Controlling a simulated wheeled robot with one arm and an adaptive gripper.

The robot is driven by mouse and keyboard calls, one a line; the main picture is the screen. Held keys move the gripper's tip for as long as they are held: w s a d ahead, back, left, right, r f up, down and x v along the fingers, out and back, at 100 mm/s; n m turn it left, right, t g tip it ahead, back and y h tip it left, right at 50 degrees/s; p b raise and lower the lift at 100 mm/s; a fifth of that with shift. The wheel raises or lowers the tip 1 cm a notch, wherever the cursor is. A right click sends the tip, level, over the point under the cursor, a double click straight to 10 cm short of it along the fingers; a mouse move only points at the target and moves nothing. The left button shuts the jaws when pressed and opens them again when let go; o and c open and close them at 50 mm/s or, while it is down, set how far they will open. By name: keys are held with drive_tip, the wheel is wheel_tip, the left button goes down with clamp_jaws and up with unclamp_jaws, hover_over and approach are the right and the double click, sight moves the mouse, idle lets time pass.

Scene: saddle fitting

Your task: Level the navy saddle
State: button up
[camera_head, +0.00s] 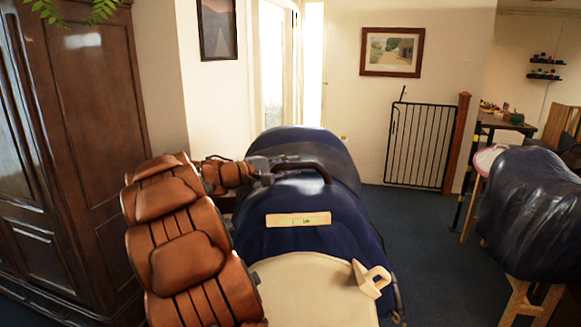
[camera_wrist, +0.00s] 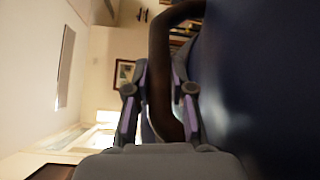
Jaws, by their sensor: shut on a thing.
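The navy saddle (camera_head: 335,225) sits in the middle of the head view, its rounded back away from me. A dark curved handle (camera_head: 318,168) arches over its top. My gripper (camera_head: 268,171) comes in from the left and is shut on the handle near its left end. In the wrist view the handle (camera_wrist: 160,60) passes between the two fingers of my gripper (camera_wrist: 160,90), with the navy surface filling the right side. A cream strip with a small greenish mark (camera_head: 298,219) lies across the saddle; its reading is too small to make out. The saddle's support is hidden.
A cream panel (camera_head: 310,290) with a hook-shaped piece (camera_head: 372,279) is at the saddle's near end. A dark wooden wardrobe (camera_head: 75,150) stands left. A dark-covered form on wooden legs (camera_head: 530,215) stands right. Blue carpet (camera_head: 420,235) is open between it and the saddle.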

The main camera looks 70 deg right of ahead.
clamp_jaws()
drive_tip(key=shift+s+d+b, duration=0.2)
drive_tip(key=shift+s+b, duration=0.1)
drive_tip(key=shift+s, duration=0.25)
drive_tip(key=shift+s+d+b, duration=0.2)
drive_tip(key=shift+s+b, duration=0.1)
drive_tip(key=shift+s, duration=0.2)
drive_tip(key=o, duration=0.7)
unclamp_jaws()
drive_tip(key=shift+w, duration=0.1)
